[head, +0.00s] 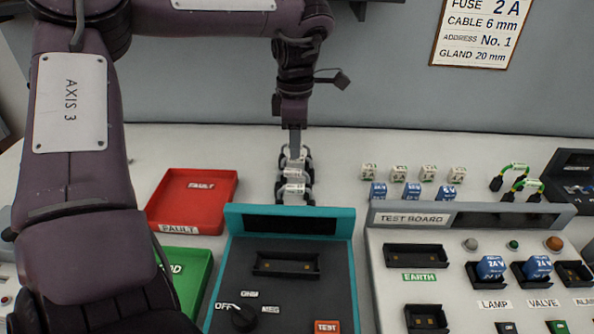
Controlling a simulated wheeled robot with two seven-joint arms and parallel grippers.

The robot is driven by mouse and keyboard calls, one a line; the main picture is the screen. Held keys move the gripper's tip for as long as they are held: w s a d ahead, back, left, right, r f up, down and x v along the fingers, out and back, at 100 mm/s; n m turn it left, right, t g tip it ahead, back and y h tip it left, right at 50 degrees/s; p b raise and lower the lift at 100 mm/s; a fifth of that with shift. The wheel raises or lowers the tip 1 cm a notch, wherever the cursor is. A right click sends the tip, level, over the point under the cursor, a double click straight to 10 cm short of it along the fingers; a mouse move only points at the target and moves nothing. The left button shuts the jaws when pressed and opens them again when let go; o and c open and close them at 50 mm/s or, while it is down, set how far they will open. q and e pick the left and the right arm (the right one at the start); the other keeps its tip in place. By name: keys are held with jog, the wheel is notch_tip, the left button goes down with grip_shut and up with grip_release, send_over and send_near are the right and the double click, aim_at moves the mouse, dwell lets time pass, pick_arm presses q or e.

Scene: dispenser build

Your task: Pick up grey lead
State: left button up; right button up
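Grey leads (293,189) with black ends and small labels lie in a row on the white bench, behind the teal-framed tester. Three of them show, one behind another. My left gripper (295,151) points down over the farthest lead, its fingertips at or just above it. The fingers line up in this view, so I cannot tell whether they are open or shut, or whether they touch the lead. My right gripper is not in view.
A red FAULT tray (156,227) and a green tray (205,262) stand left of the tester (345,235). The test board (385,231) stands at the right, with small white and blue blocks and green-yellow leads (519,178) behind it.

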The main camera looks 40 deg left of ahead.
pick_arm(q)
jog(key=f, duration=0.5)
jog(key=shift+w+a+f, duration=0.1)
jog(key=shift+w, duration=0.2)
grip_shut()
